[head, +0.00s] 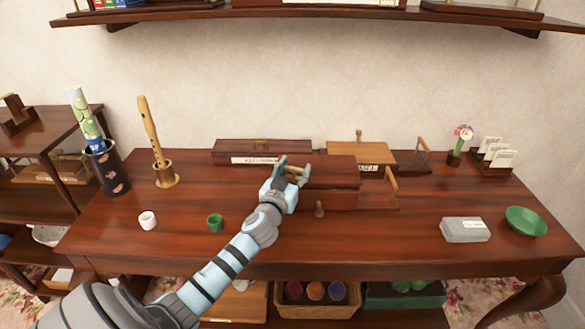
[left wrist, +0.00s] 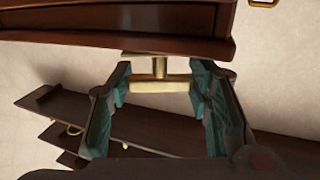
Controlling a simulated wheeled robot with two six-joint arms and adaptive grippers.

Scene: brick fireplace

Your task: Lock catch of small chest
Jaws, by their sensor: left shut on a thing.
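The small chest (head: 333,172) is a dark red-brown wooden box in the middle of the table. It fills the top of the left wrist view (left wrist: 120,22). A brass T-shaped catch (left wrist: 160,86) sticks out from the chest's edge; it also shows in the head view (head: 300,179). My left gripper (head: 290,171) is at the chest's left side. In the left wrist view its teal-padded fingers (left wrist: 160,92) stand on both sides of the catch's crossbar, closed on its ends. Whether the catch is locked cannot be told. My right gripper is not in view.
A long dark box (head: 262,146) stands behind the chest, with a light wooden box (head: 358,154) to its right. A white cup (head: 147,220) and a green cup (head: 215,223) stand front left. A grey box (head: 465,230) and green bowl (head: 526,221) stand at right.

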